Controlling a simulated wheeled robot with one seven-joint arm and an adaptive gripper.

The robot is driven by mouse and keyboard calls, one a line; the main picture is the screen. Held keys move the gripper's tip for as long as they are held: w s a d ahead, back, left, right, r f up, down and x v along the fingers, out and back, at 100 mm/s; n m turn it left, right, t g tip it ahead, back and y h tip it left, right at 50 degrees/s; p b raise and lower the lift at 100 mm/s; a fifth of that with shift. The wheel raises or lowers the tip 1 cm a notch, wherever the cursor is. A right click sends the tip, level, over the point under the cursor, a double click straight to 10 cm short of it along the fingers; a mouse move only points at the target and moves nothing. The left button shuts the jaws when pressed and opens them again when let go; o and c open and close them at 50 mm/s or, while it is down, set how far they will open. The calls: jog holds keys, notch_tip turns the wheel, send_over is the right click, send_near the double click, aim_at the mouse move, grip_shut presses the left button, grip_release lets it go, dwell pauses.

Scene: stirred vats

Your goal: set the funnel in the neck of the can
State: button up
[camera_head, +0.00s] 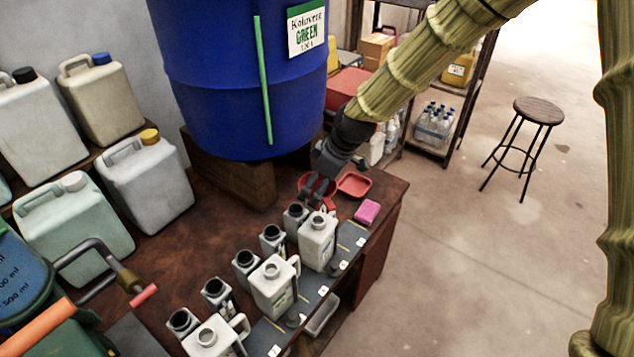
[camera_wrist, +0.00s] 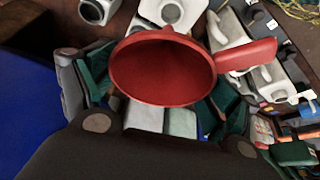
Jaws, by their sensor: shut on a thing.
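My gripper (camera_head: 317,188) is shut on the red funnel (camera_wrist: 160,70). In the wrist view the funnel's wide mouth faces the camera and its handle (camera_wrist: 247,56) points right. The spout is hidden under the cone. In the head view the gripper hides much of the funnel, above the far end of the can row. White cans with open necks stand along the bench front: a far one (camera_head: 317,243), a middle one (camera_head: 272,290) and a near one (camera_head: 205,343). The funnel appears apart from the cans; its height above them is hard to judge.
Several dark-necked containers (camera_head: 245,262) stand behind the white cans. A red tray (camera_head: 355,185) and a pink block (camera_head: 367,211) lie near the bench's right end. A big blue vat (camera_head: 225,90) stands close behind my gripper. Capped canisters (camera_head: 145,182) crowd the left.

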aim_at(317, 209)
jog(key=shift+f+b, duration=1.95)
jog(key=shift+f, duration=2)
jog(key=shift+d+f, duration=0.15)
jog(key=shift+f, duration=0.25)
jog(key=o, duration=0.7)
